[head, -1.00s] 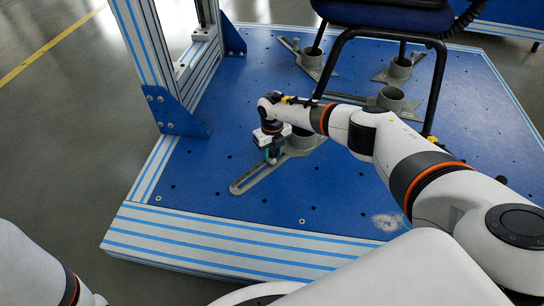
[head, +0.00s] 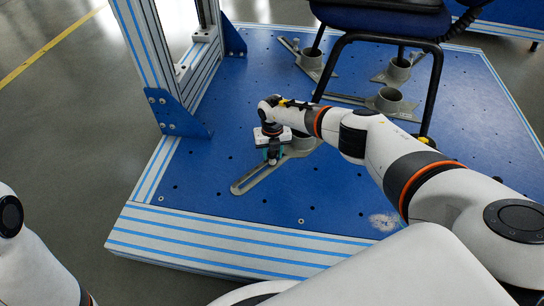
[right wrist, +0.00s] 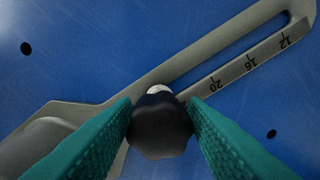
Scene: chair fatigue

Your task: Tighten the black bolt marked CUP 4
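In the right wrist view the black bolt (right wrist: 160,128) has a dark lobed knob head, with a small pale tip beyond it. It stands at the slotted grey bracket arm (right wrist: 160,85). My right gripper (right wrist: 160,103) has one teal finger on each side of the knob, both against its sides. In the head view my right gripper (head: 272,158) points down at the slotted arm (head: 258,180) of the nearest grey cup (head: 302,140), and the bolt is hidden there. I cannot read a CUP 4 mark. My left gripper is out of view.
The bracket arm carries marks 12, 16 and 20. A blue plate (head: 330,205) with holes lies beneath. Other grey cups (head: 390,98) hold black chair (head: 385,35) legs behind. A metal frame post (head: 150,60) stands at left. The front of the plate is clear.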

